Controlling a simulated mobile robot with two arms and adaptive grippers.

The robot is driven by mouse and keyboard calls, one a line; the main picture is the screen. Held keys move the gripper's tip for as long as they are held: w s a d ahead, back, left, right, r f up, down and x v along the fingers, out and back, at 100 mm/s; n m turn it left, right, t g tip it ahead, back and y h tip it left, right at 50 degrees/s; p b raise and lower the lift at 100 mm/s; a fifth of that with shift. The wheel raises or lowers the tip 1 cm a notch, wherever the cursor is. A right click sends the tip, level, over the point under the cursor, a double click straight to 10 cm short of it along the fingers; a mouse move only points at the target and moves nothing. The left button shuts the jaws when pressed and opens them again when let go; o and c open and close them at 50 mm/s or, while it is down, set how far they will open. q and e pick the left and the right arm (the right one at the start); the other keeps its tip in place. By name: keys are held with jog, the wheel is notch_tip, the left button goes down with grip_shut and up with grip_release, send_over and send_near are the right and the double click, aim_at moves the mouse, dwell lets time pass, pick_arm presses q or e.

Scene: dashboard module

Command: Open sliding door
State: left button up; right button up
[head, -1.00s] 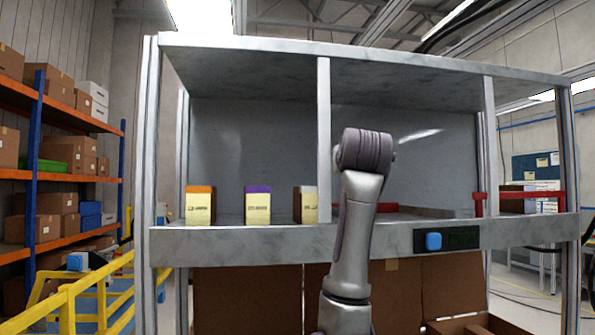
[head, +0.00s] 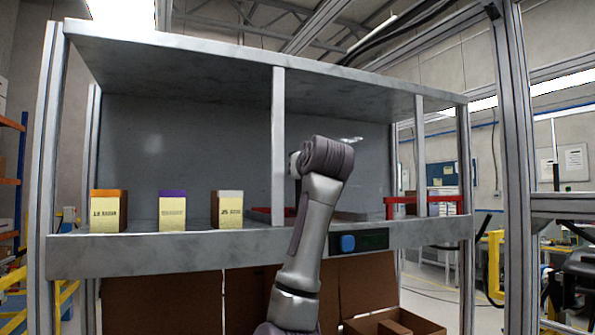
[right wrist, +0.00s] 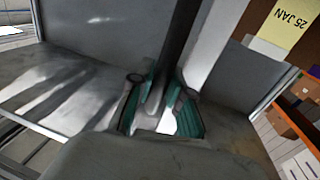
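The grey shelf module (head: 170,251) fills the middle of the head view. I cannot pick out a sliding door for certain; a red-edged part (head: 425,199) shows at its right end, and a smaller red edge (head: 262,214) shows beside the divider (head: 278,150). My right arm rises in front of the shelf, its wrist near the divider and hiding the gripper there. In the right wrist view my right gripper (right wrist: 162,112) has its teal-padded fingers apart, close to a dark upright strip (right wrist: 180,40). Nothing is clearly held. My left gripper is not in view.
Three labelled boxes stand on the left shelf: orange-topped (head: 109,211), purple-topped (head: 172,210) and white-topped (head: 227,209). A blue button (head: 348,243) sits on the front edge. Brown cartons (head: 395,320) lie below. A metal post (head: 512,150) stands at the right.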

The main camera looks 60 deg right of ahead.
jog(key=o, duration=0.3)
jog(key=v, duration=1.2)
jog(key=shift+w, duration=0.1)
